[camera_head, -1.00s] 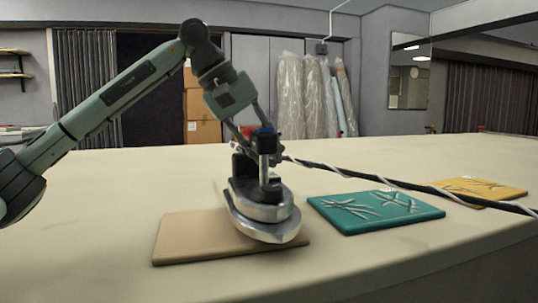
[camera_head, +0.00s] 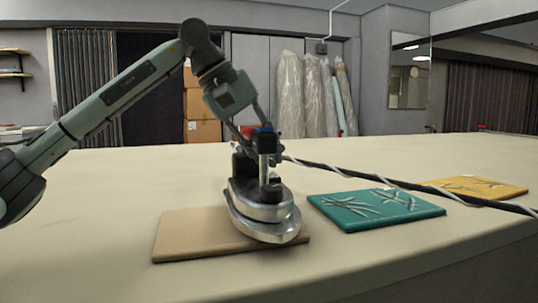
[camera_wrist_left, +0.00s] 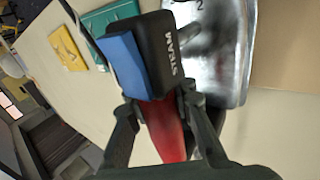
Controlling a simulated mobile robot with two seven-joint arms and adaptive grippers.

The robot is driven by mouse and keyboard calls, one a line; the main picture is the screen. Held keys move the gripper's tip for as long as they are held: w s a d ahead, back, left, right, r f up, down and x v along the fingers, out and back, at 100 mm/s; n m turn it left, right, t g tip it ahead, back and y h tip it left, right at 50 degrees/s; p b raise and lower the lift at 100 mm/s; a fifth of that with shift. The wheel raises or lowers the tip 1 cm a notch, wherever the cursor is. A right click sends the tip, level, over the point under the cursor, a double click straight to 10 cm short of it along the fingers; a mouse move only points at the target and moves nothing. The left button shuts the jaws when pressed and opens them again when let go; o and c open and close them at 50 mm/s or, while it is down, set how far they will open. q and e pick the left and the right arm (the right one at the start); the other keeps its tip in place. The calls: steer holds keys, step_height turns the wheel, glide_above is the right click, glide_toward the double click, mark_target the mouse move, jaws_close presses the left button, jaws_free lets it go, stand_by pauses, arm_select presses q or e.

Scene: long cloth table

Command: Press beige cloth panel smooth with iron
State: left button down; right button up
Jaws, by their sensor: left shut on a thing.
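The beige cloth panel (camera_head: 190,238) lies flat on the table, and its visible part looks smooth with no raised creases. The iron (camera_head: 262,213), with a silver body, rests on the right part of the panel and hides that part. My left gripper (camera_head: 258,150) is shut on the iron's handle from above. In the left wrist view the gripper (camera_wrist_left: 160,130) closes around a red part beside a black and blue block marked STEAM, with the iron's silver body (camera_wrist_left: 215,50) beyond. The beige panel (camera_wrist_left: 285,45) shows at the top right there. My right gripper is not in view.
A teal panel (camera_head: 350,217) with raised creases lies right of the iron. A yellow creased panel (camera_head: 470,186) lies farther right. A dark cord (camera_head: 400,184) wound with a pale strand runs from the iron to the right. The table (camera_head: 90,190) is clear at left.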

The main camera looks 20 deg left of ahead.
arm_select(q)
steer(key=shift+f+b, duration=0.4)
steer(key=shift+f, duration=0.15)
stand_by(0.4)
steer(key=shift+s+d+f, duration=0.1)
steer(key=shift+f, duration=0.25)
stand_by(1.4)
